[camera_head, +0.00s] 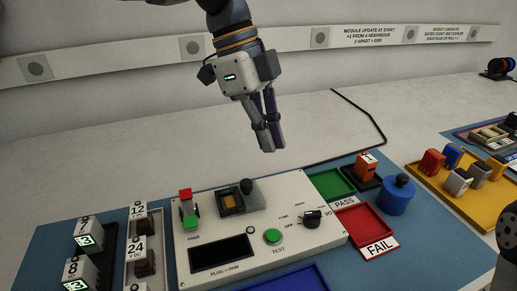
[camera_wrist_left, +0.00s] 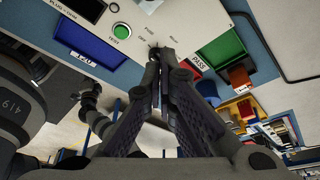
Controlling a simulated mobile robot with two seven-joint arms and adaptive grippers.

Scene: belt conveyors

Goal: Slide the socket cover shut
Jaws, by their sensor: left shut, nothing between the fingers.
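The tester panel (camera_head: 190,255) lies on a blue mat. On it, a dark-framed socket with a gold-brown inside (camera_head: 230,203) is exposed. The grey socket cover with a black knob (camera_head: 249,188) sits at the socket's right side. My left gripper (camera_head: 269,148) hangs above and beyond the panel, apart from the cover, with its fingers together and empty. In the left wrist view the closed fingers (camera_wrist_left: 161,55) point at the panel near the dial; I cannot make out the socket or cover there. My right gripper is out of view.
A red-and-green piece (camera_head: 188,208), a black display (camera_head: 219,253), a green TEST button (camera_head: 272,236) and a black dial (camera_head: 312,218) are on the panel. Green PASS (camera_head: 332,184) and red FAIL (camera_head: 362,226) trays stand to the right, near a blue cylinder (camera_head: 397,195).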

